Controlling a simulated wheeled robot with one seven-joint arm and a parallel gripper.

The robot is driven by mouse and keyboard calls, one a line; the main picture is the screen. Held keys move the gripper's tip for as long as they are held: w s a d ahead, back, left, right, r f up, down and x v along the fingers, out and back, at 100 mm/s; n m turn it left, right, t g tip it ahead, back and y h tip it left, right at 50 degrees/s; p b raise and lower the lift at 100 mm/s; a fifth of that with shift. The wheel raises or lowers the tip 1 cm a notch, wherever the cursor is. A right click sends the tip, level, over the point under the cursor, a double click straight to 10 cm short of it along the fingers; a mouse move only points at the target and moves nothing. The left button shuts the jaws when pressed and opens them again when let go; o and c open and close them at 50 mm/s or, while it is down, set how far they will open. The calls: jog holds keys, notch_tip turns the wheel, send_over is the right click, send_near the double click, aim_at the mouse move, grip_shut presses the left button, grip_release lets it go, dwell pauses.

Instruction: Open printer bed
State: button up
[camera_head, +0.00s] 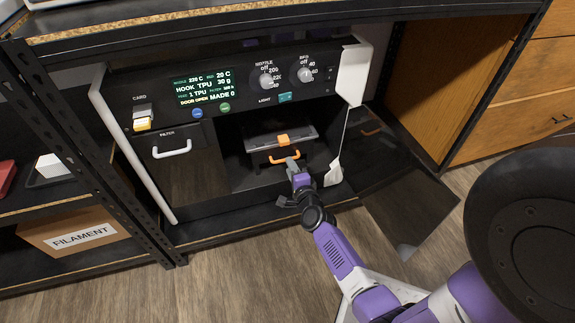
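The printer (225,85) stands on a low shelf, with a black front, white edges and a screen reading "DOOR OPEN". Its door (412,205) hangs open to the right. Inside the chamber, the dark printer bed (262,143) shows with an orange clip (284,140) on it. An orange handle (286,158) sits below the bed's front. My gripper (292,168) reaches into the chamber at this handle, from the front. The fingertips overlap the handle in the picture. I cannot tell whether they grip it.
Left of the chamber are the filter drawer (172,150) with a white handle and the card slot (143,120). Knobs (267,82) sit above. A filament box (78,235) stands on the left shelf. Wooden drawers (530,100) are at right. The wood floor (250,275) in front is clear.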

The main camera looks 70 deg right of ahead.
jog(key=shift+b+x, duration=0.45)
jog(key=shift+x, duration=1.55)
grip_shut()
